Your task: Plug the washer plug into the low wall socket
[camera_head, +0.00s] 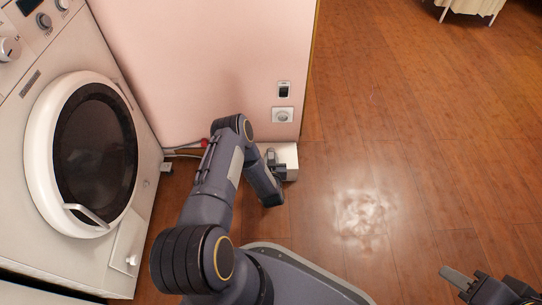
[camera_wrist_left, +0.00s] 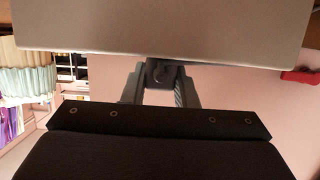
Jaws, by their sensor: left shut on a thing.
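The wall socket (camera_head: 283,115) is a pale square plate with a round face, on the pink wall near its right edge. My left gripper (camera_head: 275,163) is low beside a white box, below the socket and apart from it. In the left wrist view its fingers (camera_wrist_left: 160,78) are shut on a small dark grey thing, which appears to be the plug (camera_wrist_left: 158,72). The plug's front is hidden. The washer (camera_head: 148,190) stands at the left, and a grey cable (camera_head: 182,152) runs from its side behind my left arm. My right gripper (camera_head: 462,280) is partly in view at bottom right.
A dark switch plate (camera_head: 284,89) is just above the socket. The white box (camera_head: 291,158) stands on the floor against the wall; a large pale surface (camera_wrist_left: 160,30) fills the wrist view's top. A red item (camera_head: 205,142) is behind my arm.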

